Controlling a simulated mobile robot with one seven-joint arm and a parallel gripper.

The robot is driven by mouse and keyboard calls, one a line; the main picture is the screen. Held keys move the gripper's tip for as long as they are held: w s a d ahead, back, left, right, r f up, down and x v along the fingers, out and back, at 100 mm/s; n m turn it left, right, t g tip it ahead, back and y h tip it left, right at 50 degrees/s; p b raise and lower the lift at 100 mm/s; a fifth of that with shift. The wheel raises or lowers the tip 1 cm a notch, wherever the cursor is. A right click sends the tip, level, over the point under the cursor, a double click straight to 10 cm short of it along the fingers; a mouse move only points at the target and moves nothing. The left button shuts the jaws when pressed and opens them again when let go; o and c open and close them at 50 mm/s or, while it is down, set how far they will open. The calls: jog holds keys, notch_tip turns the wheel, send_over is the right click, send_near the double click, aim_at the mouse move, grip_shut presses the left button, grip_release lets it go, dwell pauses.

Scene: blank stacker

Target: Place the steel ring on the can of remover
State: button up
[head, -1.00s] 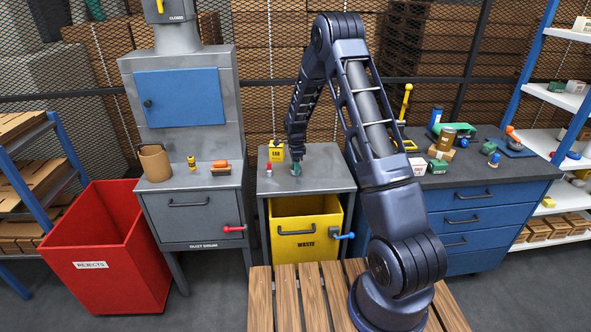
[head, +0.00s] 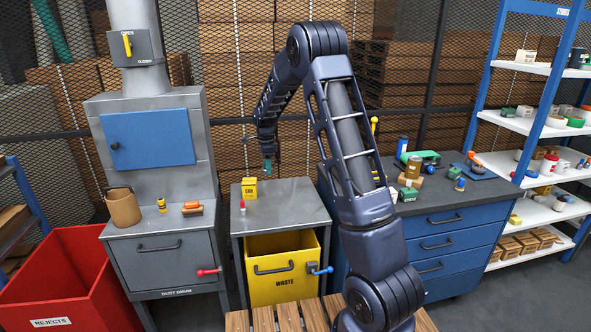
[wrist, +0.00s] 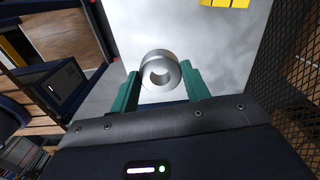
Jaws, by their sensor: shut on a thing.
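The steel ring (wrist: 161,70) is a thick, shiny grey ring held between the green fingertips of my gripper (wrist: 160,82) in the wrist view. In the head view my gripper (head: 267,167) hangs above the grey waste cabinet (head: 290,213), near a yellow box. The ring is too small to make out there. No label reading remover can be read. A brown can with a yellowish lid (head: 413,167) stands on the blue workbench at the right, and I cannot tell whether it is the can of remover.
The yellow box (head: 249,188) and a small red-topped item (head: 242,206) stand on the waste cabinet. The workbench (head: 447,205) also bears a blue bottle (head: 402,148) and several small boxes. A shelf rack (head: 533,122) with several containers stands at the far right.

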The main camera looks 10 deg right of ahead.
jog(key=shift+d+r, duration=0.1)
jog(key=shift+r, duration=0.1)
jog(key=w+d+r+m, duration=0.3)
jog(key=w+d, duration=0.1)
jog(key=d, duration=0.5)
jog(key=w+d+r+m, duration=0.2)
jog(key=w+d, duration=0.1)
jog(key=d, duration=0.6)
notch_tip(320, 180, up, 16)
jog(key=m, duration=1.3)
send_over(415, 158)
notch_tip(415, 158, down, 19)
jog(key=shift+f, duration=0.1)
jog(key=o, duration=1.1)
jog(key=shift+f, duration=0.1)
jog(key=shift+o, duration=0.2)
